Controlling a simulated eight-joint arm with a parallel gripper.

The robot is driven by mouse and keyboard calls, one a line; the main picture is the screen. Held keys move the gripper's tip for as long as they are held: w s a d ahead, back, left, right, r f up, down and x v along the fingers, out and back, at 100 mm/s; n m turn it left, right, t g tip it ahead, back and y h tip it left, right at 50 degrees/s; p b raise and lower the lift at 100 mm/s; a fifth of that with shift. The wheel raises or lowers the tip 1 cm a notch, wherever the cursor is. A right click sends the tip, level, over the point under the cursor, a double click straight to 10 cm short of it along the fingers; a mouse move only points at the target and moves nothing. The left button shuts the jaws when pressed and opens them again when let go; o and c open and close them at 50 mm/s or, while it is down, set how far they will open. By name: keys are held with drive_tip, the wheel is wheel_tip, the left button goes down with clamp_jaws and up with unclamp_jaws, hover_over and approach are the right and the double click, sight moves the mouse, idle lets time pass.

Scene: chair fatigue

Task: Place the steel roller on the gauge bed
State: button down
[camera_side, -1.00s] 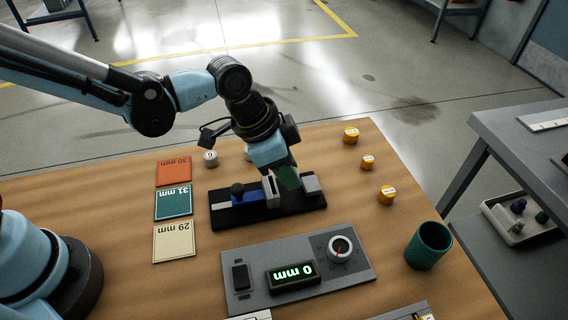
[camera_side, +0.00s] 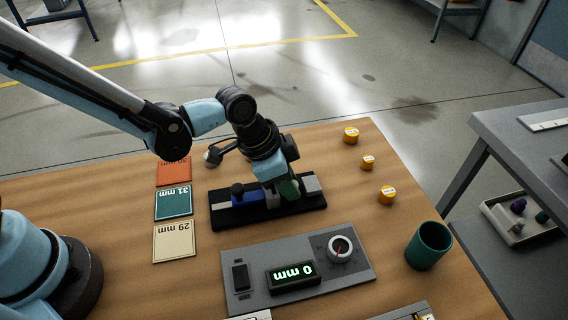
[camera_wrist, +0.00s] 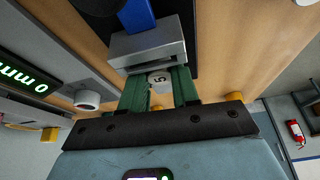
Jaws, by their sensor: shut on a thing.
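The steel roller (camera_wrist: 160,79), a small pale cylinder with a dark numeral on its end, sits between the two green fingers of my gripper (camera_wrist: 160,88) in the wrist view. My gripper (camera_side: 288,190) is shut on it, low over the right part of the gauge bed (camera_side: 228,217) in the side view. The bed is a black base with a blue slide (camera_side: 253,197) and a grey end block (camera_side: 312,184). The roller is hidden behind the fingers in the side view, and I cannot tell whether it touches the bed. The grey jaw block (camera_wrist: 147,46) is close to the fingertips.
A control panel (camera_side: 350,275) with a knob and a display (camera_side: 293,275) reading 0 mm lies in front. Orange, teal (camera_side: 173,203) and cream cards lie left. Several yellow weights (camera_side: 387,195) and a green cup (camera_side: 428,246) stand right. A pale cylinder stands behind the bed, partly hidden.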

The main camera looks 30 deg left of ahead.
drive_tip(key=c, duration=0.8)
unclamp_jaws()
drive_tip(key=v, duration=1.2)
drive_tip(key=s+a+n+t+y, duration=0.1)
drive_tip(key=a+n, duration=0.2)
drive_tip(key=a, duration=0.3)
drive_tip(key=s+a+n+t+y, duration=0.1)
drive_tip(key=s+a+n+t, duration=0.1)
drive_tip(key=a, duration=0.5)
drive_tip(key=s+a+r+n+t+y, duration=0.1)
drive_tip(key=s+a+n, duration=0.1)
drive_tip(key=a+n, duration=0.3)
drive_tip(key=shift+a+r, duration=0.1)
drive_tip(key=shift+a, duration=0.55)
